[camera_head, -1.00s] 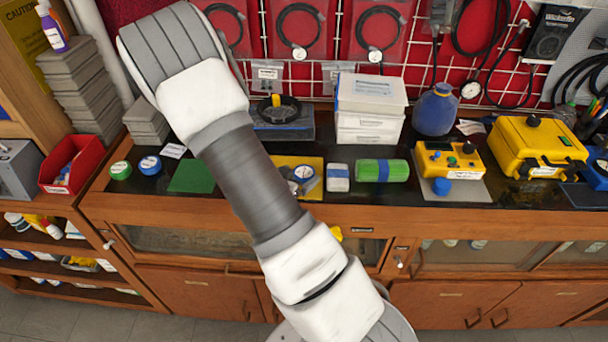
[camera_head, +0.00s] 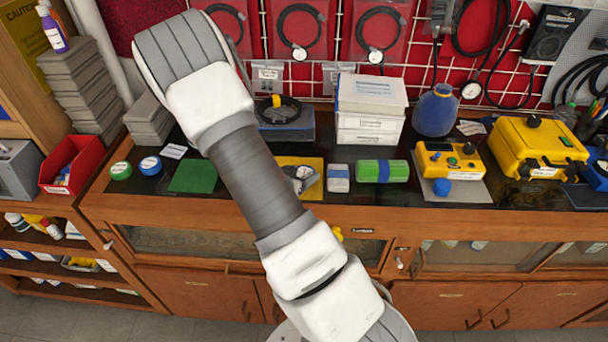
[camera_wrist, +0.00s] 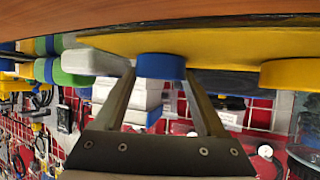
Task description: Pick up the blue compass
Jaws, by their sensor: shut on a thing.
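The blue compass (camera_wrist: 161,66) is a short blue round piece. In the wrist view it sits between my gripper's (camera_wrist: 161,80) two fingertips, which are shut on it. It is right at the yellow mat (camera_wrist: 215,44); I cannot tell whether it is clear of the mat. In the head view my gripper (camera_head: 301,178) shows only as a small grey shape over the yellow mat (camera_head: 284,161), and my arm hides much of that area. The compass cannot be made out clearly there.
A yellow round piece (camera_wrist: 291,75) lies nearby in the wrist view. A white-and-blue block (camera_head: 338,178) and a green block (camera_head: 392,171) stand right of the mat. A green mat (camera_head: 193,176) lies left. White boxes (camera_head: 369,120) stand behind.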

